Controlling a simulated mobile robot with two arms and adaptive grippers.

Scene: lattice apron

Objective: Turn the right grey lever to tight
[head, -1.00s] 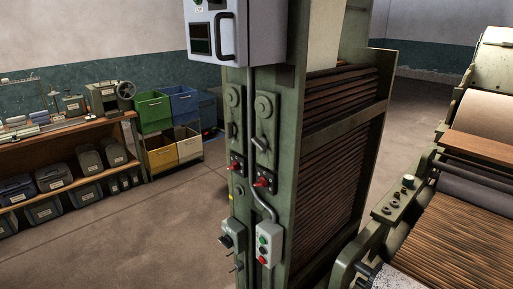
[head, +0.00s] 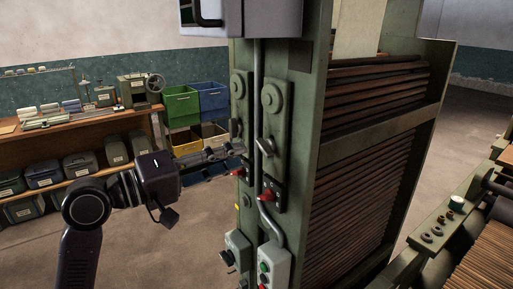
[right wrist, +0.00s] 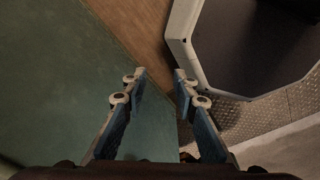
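The right grey lever (head: 265,146) is on the right mounting plate of the green column in the head view, below a round boss and above a red knob. A second grey lever is on the left plate, mostly hard to make out. My left gripper (head: 232,150) reaches in from the left, its fingertips close to the left plate, left of the right lever. No contact with the right lever shows. Whether its fingers are apart is unclear. My right gripper (right wrist: 160,76) shows only in the right wrist view, fingers apart and nothing between them.
Red knobs (head: 267,195) stick out below the levers. A conduit (head: 257,90) runs between the plates to a button box (head: 273,265). A grey cabinet (head: 265,18) hangs above. A shelf with bins (head: 78,165) stands at left, a machine (head: 435,235) at right.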

